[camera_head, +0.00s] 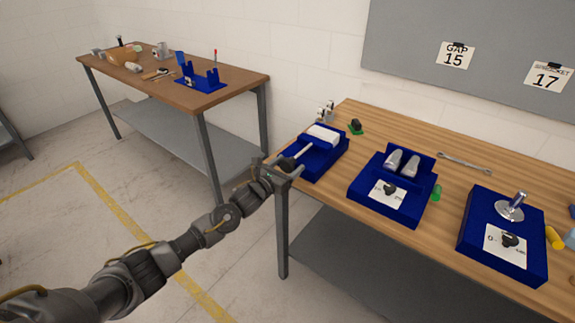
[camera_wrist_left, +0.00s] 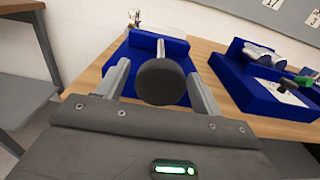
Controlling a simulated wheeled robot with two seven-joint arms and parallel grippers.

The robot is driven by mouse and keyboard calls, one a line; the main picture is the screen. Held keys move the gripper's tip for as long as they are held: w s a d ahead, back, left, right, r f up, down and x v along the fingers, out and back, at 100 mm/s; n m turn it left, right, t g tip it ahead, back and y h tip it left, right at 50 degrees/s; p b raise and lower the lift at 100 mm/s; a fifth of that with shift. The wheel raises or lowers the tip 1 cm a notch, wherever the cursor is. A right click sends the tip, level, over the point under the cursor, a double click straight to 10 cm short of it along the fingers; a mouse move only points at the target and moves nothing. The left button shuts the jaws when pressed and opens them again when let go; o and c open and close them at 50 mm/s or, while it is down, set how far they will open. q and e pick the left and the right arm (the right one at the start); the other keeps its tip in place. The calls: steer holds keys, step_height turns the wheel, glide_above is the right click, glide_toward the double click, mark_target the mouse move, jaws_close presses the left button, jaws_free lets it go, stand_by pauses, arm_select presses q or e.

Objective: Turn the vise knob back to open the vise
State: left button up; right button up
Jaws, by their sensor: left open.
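The vise (camera_head: 316,155) is a blue block with a white part, at the left end of the near workbench. In the wrist view the blue vise (camera_wrist_left: 146,45) fills the upper middle. Its dark round knob (camera_wrist_left: 160,81) sits on a pale shaft (camera_wrist_left: 161,50) and faces the wrist camera. My left gripper (camera_head: 290,165) is at the bench's left edge by the vise. In the wrist view the two fingers of the left gripper (camera_wrist_left: 160,88) stand apart, one on each side of the knob. I cannot tell whether they touch it. The right gripper is out of view.
Right of the vise stand a blue fixture (camera_head: 385,203) with two grey pieces and another blue fixture (camera_head: 500,262) with a metal disc. A wrench (camera_head: 465,162) lies behind them. A second table (camera_head: 215,95) stands at the back left. The floor between the tables is clear.

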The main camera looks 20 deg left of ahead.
arm_select(q)
steer(key=c, duration=1)
steer(key=shift+o, duration=0.2)
steer(key=shift+n, duration=0.5)
